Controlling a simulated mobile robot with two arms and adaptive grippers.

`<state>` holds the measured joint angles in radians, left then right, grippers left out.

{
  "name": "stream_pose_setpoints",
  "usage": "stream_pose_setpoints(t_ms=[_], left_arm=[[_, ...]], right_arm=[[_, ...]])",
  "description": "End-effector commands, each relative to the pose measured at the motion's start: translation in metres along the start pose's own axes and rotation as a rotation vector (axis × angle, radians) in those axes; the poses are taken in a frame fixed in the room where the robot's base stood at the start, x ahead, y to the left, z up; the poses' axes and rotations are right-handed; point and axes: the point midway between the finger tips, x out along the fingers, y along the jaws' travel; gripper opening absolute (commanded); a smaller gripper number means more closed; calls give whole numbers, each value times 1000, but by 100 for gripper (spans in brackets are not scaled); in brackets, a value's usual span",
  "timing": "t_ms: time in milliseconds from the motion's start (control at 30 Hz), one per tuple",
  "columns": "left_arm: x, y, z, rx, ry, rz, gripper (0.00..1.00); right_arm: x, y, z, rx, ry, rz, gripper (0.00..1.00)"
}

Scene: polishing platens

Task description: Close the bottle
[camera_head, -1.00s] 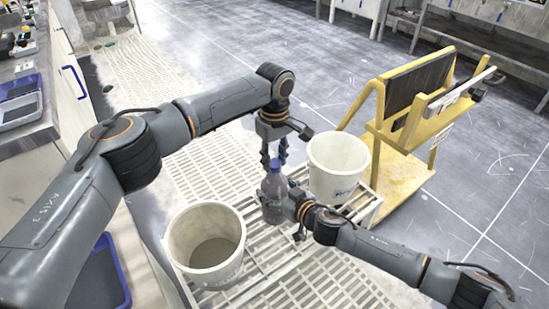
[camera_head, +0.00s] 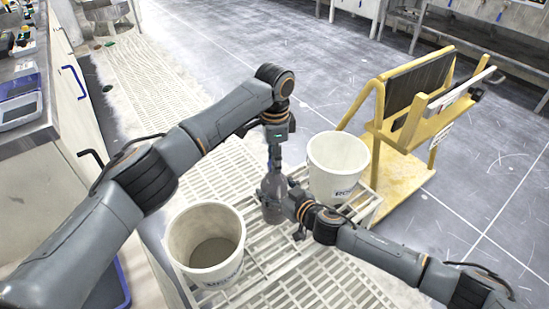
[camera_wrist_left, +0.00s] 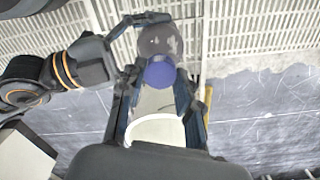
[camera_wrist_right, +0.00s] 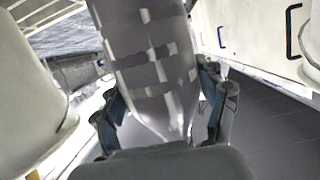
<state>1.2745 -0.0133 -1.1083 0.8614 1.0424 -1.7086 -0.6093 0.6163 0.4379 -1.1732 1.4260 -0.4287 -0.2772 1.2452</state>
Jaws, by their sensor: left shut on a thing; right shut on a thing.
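A clear grey bottle (camera_head: 271,192) stands upright at the middle of the head view, between two white buckets. My right gripper (camera_head: 285,200) is shut around the bottle's body from the right. In the right wrist view the bottle (camera_wrist_right: 150,60) fills the space between the fingers. My left gripper (camera_head: 273,163) points down from above and is shut on the blue cap (camera_wrist_left: 160,73) at the bottle's top. The left wrist view shows the cap in line with the bottle (camera_wrist_left: 158,41). The fingers hide the cap in the head view, and its seating on the neck is unclear.
A white bucket (camera_head: 184,262) stands left of the bottle, another white bucket (camera_head: 337,190) to its right. A slatted white rack (camera_head: 285,258) lies below. A yellow cart (camera_head: 395,175) stands at the right, a counter (camera_head: 30,130) at the left.

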Motion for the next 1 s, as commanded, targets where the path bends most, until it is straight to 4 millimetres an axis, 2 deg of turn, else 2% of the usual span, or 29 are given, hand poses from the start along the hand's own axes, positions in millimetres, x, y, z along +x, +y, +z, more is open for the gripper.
stream_pose_setpoints(t_ms=[100, 200, 367, 400, 500, 533, 833, 1000], left_arm=[[0, 0, 0, 241, 1, 0, 0], [0, 0, 0, 401, 0, 0, 0], [0, 0, 0, 424, -1, -1, 0], [0, 0, 0, 424, 0, -1, 37], [0, 0, 0, 423, 0, -1, 58], [0, 0, 0, 423, 0, -1, 60], [-1, 0, 0, 422, 0, -1, 60], [-18, -1, -1, 422, 2, -3, 60]], right_arm=[[0, 0, 1, 0, -1, 1, 0], [0, 0, 1, 0, -1, 1, 0], [0, 0, 1, 0, -1, 1, 0], [0, 0, 1, 0, -1, 1, 0], [0, 0, 1, 0, -1, 1, 0], [0, 0, 1, 0, -1, 1, 0], [0, 0, 1, 0, -1, 1, 0], [0, 0, 1, 0, -1, 1, 0]])
